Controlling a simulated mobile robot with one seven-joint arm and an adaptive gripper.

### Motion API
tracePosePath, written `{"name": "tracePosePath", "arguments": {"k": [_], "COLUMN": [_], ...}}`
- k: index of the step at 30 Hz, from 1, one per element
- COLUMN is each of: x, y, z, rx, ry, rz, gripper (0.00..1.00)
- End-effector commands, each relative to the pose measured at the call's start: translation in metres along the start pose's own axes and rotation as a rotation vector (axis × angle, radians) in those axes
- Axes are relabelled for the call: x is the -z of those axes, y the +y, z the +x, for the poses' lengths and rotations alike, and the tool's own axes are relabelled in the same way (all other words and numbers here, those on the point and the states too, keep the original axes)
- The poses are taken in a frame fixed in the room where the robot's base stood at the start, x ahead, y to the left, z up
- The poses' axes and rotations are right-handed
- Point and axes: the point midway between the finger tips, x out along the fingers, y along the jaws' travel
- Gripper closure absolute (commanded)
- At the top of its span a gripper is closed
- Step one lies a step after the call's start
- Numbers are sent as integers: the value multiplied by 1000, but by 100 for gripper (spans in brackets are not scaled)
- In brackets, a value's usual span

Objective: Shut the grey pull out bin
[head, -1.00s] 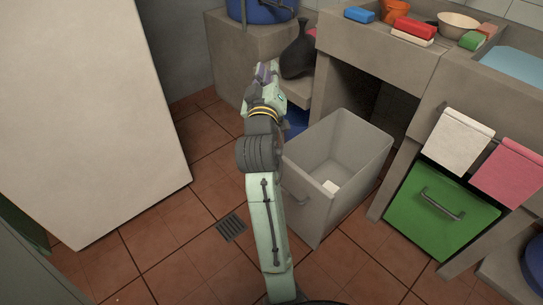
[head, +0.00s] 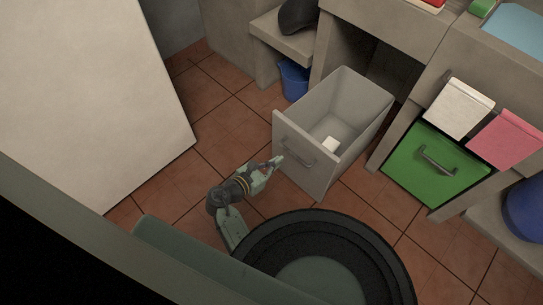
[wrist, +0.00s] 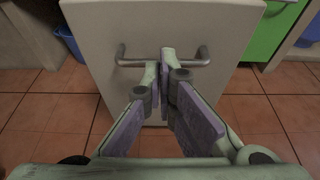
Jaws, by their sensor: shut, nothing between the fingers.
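The grey pull out bin (head: 303,174) stands pulled out from its bay under the counter, open at the top, with a small white item (head: 330,145) inside. Its front panel (wrist: 160,25) fills the upper middle of the wrist view and carries a grey bar handle (wrist: 133,62). My gripper (head: 279,160) is low in front of this panel, at the handle. In the wrist view its fingertips (wrist: 166,62) are together and empty, overlapping the middle of the handle. I cannot tell whether they touch it. The fingers hide the handle's middle.
A green bin front (head: 437,165) is closed to the right, with white (head: 459,108) and pink (head: 505,140) cloths above it. A blue bucket (head: 294,80) stands behind the grey bin. A large pale panel (head: 80,90) is at the left. Tiled floor between is clear.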

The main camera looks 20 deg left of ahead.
Motion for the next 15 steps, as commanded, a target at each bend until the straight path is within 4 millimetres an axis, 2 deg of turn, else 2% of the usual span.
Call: {"name": "tracePosePath", "arguments": {"k": [7, 15], "x": [-2, -11], "y": [0, 0], "z": [55, 90], "rx": [2, 0], "ry": [-1, 1], "rz": [4, 4], "gripper": [100, 100]}}
